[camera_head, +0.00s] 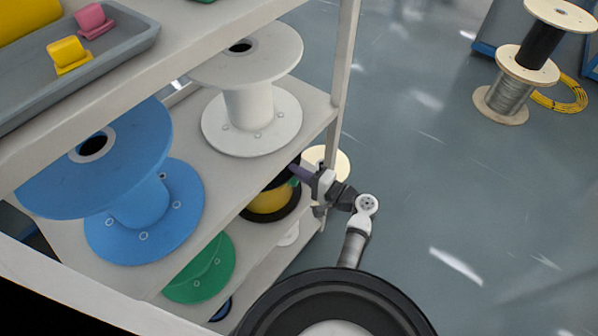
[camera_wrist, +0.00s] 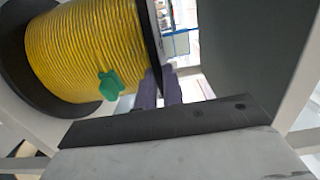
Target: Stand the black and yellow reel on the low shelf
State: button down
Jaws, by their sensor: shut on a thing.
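The black and yellow reel (camera_head: 268,200) has black flanges and a yellow winding. In the head view it is at the right end of a lower shelf level, partly hidden under the shelf board above it. In the wrist view the reel (camera_wrist: 90,52) fills the upper left, with a green tag on its winding. My gripper (camera_head: 298,172) reaches in from the right, past the shelf post. Its purple fingers (camera_wrist: 162,88) are shut on the near black flange. Whether the reel touches the low shelf (camera_head: 262,246) is hidden.
A white reel (camera_head: 248,108) and a blue reel (camera_head: 138,205) stand on the board above. A green reel (camera_head: 205,270) is left of the black and yellow one. The shelf post (camera_head: 345,60) is close to my arm. Open floor lies to the right.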

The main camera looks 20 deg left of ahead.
jog(key=shift+f, duration=0.3)
dwell(0.5)
jog(key=c, duration=1.5)
grip_release()
jog(key=shift+o, duration=0.2)
jog(key=shift+f+b, duration=0.1)
jog(key=shift+b, duration=0.2)
jog(key=b+v, duration=0.2)
jog(key=v, duration=1.1)
jog(key=shift+d+r, duration=0.2)
jog(key=shift+d, duration=0.2)
jog(key=shift+d, duration=0.1)
